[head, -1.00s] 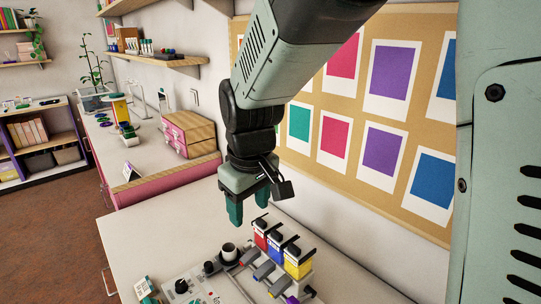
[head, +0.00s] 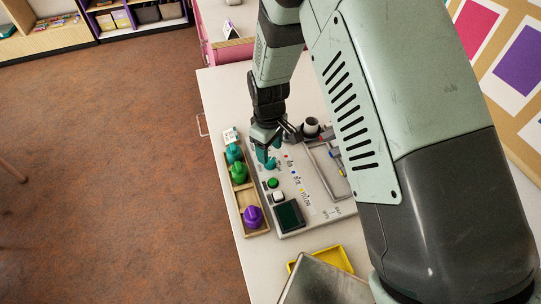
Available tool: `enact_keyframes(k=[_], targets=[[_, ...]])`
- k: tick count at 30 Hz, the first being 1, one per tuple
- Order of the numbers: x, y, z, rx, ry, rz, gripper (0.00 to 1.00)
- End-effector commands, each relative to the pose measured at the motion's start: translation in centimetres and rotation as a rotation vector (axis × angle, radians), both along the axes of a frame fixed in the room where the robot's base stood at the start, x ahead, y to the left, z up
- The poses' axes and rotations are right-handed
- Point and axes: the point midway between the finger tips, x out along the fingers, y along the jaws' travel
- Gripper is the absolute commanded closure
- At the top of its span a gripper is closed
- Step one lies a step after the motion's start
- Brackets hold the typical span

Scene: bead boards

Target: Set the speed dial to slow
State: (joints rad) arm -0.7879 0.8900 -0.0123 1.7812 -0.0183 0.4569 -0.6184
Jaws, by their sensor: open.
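A light grey control panel (head: 282,230) lies on the white table. My gripper (head: 266,164) points down over the upper left part of the panel, with its teal fingers close to the surface. The fingers are open. The speed dial cannot be made out; the black knob seen earlier on the panel lies hidden around or beneath my fingers, so its setting cannot be read. Whether the fingers touch it I cannot tell. Below the fingers on the panel are a green button (head: 273,182), a white button (head: 279,196) and a dark screen (head: 290,216).
A wooden tray (head: 240,200) with teal, green and purple pieces stands left of the panel. A yellow tray (head: 335,257) lies below the panel, partly under a grey plate (head: 322,284). My arm covers the panel's right side.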

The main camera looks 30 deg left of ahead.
Motion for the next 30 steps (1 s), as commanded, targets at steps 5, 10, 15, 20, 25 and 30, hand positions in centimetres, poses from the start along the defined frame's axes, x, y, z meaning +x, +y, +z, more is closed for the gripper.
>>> enact_keyframes(k=[5, 10, 15, 20, 25, 30], targets=[[0.1, 0.0, -2.9, -0.002, 0.000, 0.001, 0.43], [0.1, 0.0, -4.2, 0.000, -0.001, 0.000, 0.43], [0.1, 0.0, -4.4, 0.001, -0.001, 0.000, 0.43], [0.1, 0.0, -4.4, 0.001, -0.001, -0.001, 0.46], [0.1, 0.0, -4.4, 0.001, -0.001, -0.001, 0.72], [0.2, 0.0, -4.3, 0.001, -0.001, -0.001, 0.98]])
